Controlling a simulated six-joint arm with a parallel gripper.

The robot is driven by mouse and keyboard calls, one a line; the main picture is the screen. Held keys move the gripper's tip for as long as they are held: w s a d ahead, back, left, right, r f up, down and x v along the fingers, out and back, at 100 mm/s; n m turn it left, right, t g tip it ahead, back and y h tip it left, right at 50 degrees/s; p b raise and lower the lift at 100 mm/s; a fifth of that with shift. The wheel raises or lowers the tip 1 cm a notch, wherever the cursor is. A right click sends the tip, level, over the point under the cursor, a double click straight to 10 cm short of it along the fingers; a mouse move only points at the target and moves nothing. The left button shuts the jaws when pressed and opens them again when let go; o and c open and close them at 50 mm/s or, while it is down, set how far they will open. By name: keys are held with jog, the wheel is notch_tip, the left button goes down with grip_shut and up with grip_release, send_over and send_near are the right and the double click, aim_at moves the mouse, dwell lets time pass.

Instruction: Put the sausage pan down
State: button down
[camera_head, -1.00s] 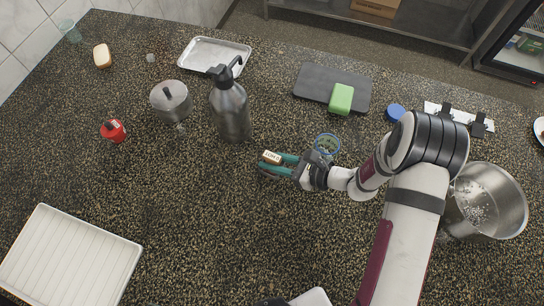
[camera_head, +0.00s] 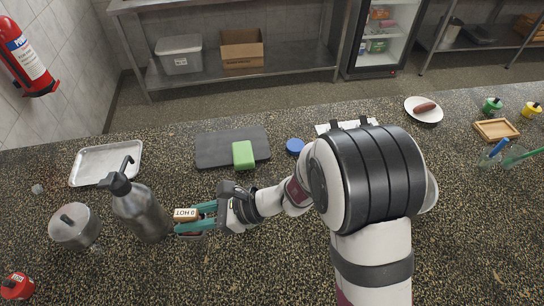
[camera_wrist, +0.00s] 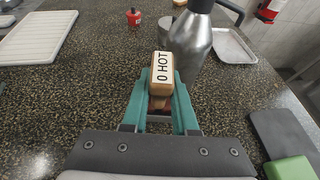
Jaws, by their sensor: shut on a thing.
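My gripper (camera_head: 190,220) has teal fingers. I cannot tell whether the block touches the counter. A brown sausage (camera_head: 425,107) lies on a white plate (camera_head: 411,113) at the far right. I cannot make out a sausage pan.
The steel pump bottle (camera_head: 143,212) stands close left of the gripper, with a lidded pot (camera_head: 76,228) beyond. A dark board (camera_head: 215,148) bears a green block (camera_head: 243,154). A metal tray (camera_head: 104,163) and blue disc (camera_head: 295,146) lie behind.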

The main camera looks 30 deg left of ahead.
aim_at(179, 213)
notch_tip(179, 213, up, 4)
jog(key=shift+f, duration=0.25)
jog(key=w+d+m+t+y, duration=0.1)
jog(key=w+d+m+t, duration=0.15)
jog(key=w, duration=0.55)
jog(key=w+d+m+t+y, duration=0.1)
jog(key=w+d+m+t, duration=0.15)
jog(key=w, duration=0.65)
jog(key=w+d+m+t, duration=0.6)
jog(key=w+d+t, duration=0.2)
jog(key=w+d, duration=0.95)
jog(key=w+d+m+t+h, duration=0.2)
jog(key=d+m+t+h, duration=0.25)
jog(key=d, duration=1.45)
jog(key=w+d+m+t+h, duration=0.25)
jog(key=d+m, duration=0.25)
jog(key=d, duration=1.5)
jog(key=shift+t+h, duration=0.3)
jog(key=w+a+f, duration=0.2)
jog(key=a+f, duration=0.1)
jog(key=f, duration=0.1)
jog(key=w+a+f, duration=0.3)
jog(key=f, duration=0.1)
jog(key=w+a+f, duration=0.2)
jog(key=a+f, duration=0.1)
jog(key=shift+w+f, duration=0.25)
jog(key=shift+f, duration=0.15)
notch_tip(179, 213, down, 4)
jog(key=shift+w+a+f, duration=0.1)
